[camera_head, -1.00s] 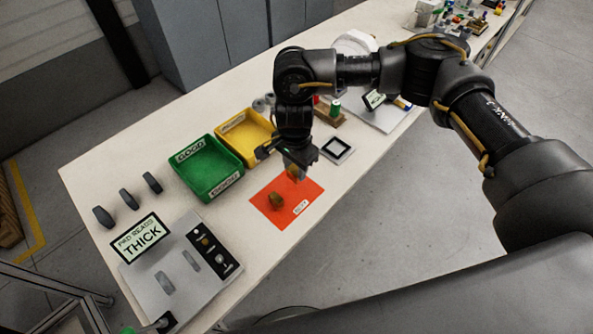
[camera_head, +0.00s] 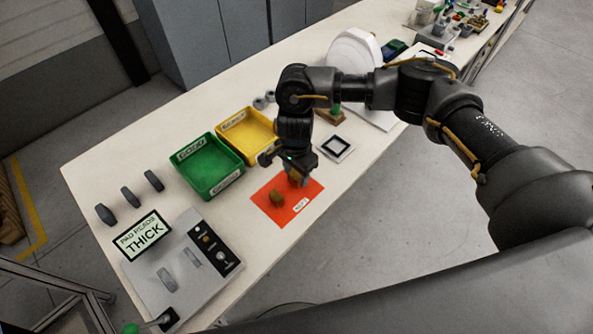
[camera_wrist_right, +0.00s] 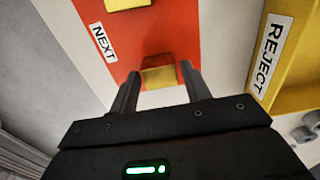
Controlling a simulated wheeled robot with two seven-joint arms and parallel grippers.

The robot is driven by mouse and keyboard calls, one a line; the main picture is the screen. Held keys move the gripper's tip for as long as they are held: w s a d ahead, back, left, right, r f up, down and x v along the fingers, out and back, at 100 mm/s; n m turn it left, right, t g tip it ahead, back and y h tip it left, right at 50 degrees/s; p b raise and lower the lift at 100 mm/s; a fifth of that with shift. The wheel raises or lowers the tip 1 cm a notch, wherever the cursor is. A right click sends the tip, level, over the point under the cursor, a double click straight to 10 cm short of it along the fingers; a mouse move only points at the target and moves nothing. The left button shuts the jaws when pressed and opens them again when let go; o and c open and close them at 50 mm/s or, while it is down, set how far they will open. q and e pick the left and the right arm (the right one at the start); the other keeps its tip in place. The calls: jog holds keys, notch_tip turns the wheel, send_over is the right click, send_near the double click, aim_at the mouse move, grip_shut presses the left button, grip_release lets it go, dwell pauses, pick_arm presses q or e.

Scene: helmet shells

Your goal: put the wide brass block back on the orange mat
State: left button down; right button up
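The orange mat (camera_head: 268,212) lies on the table and has a white label, which reads NEXT in the right wrist view. One brass block (camera_head: 277,198) sits on the mat, clear of my gripper; part of it shows at the top of the wrist view (camera_wrist_right: 127,4). My right gripper (camera_head: 294,181) is low over the mat's far right part. Its fingers stand on either side of the wide brass block (camera_wrist_right: 159,77) and appear closed on it, near the mat's edge. Whether its underside touches the mat is hidden. My left gripper is not in view.
A green bin (camera_head: 238,176) and a yellow bin (camera_head: 226,125), marked REJECT in the wrist view, stand beside the mat. A grey panel (camera_head: 160,290) with a THICK display (camera_head: 142,236) is at the near left. A black-framed square (camera_head: 336,147) lies right of the gripper.

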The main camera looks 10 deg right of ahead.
aim_at(296, 174)
jog(key=shift+o, duration=0.9)
jog(key=shift+r, duration=0.25)
jog(key=shift+w+r, duration=0.1)
jog(key=shift+r, duration=0.25)
notch_tip(296, 174, up, 11)
jog(key=b, duration=0.1)
jog(key=shift+b, duration=0.35)
